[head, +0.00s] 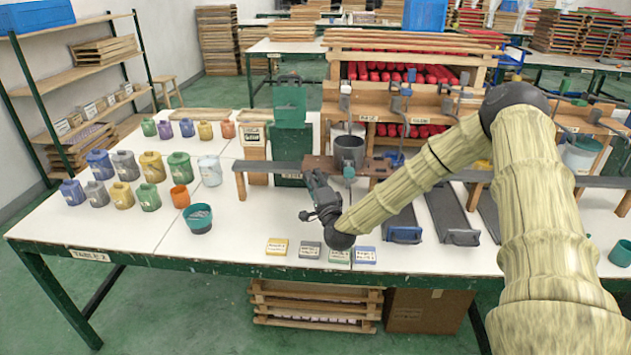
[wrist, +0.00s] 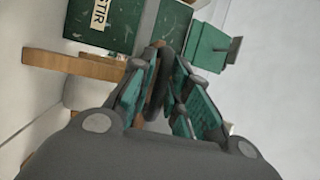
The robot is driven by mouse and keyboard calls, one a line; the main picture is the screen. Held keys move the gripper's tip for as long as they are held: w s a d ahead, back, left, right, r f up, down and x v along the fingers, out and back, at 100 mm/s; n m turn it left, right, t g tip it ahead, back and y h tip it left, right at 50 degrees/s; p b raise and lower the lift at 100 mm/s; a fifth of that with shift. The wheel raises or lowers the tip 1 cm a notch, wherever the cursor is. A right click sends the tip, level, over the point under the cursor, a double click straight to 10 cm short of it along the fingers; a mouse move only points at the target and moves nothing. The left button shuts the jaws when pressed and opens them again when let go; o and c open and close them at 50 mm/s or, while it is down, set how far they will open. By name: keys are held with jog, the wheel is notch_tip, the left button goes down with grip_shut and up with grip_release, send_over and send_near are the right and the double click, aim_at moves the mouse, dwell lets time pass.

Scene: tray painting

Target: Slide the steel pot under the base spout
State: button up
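The steel pot (head: 349,152) is a grey, open-topped cylinder standing upright on a brown board on the raised grey rail. It is below and close to a tap-like spout (head: 345,92) on the wooden rack. I cannot read that spout's label, so I cannot tell whether it is the base spout. My gripper (head: 316,182) is in front of the board, left of and lower than the pot. In the wrist view its teal-padded fingers (wrist: 163,85) lie close together around a dark curved piece. I cannot tell whether they grip it or whether it belongs to the pot.
The grey rail (head: 258,166) runs across the table. Coloured tins and a teal bowl (head: 199,219) are at left; small labelled blocks (head: 310,249) lie along the front edge. Dark trays (head: 452,212) lie at right.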

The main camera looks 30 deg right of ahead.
jog(key=shift+o, duration=0.9)
jog(key=shift+r, duration=0.1)
jog(key=shift+s, duration=0.15)
jog(key=v, duration=1.1)
jog(key=shift+s, duration=0.35)
jog(key=shift+a+f, duration=0.1)
jog(key=shift+f, duration=0.15)
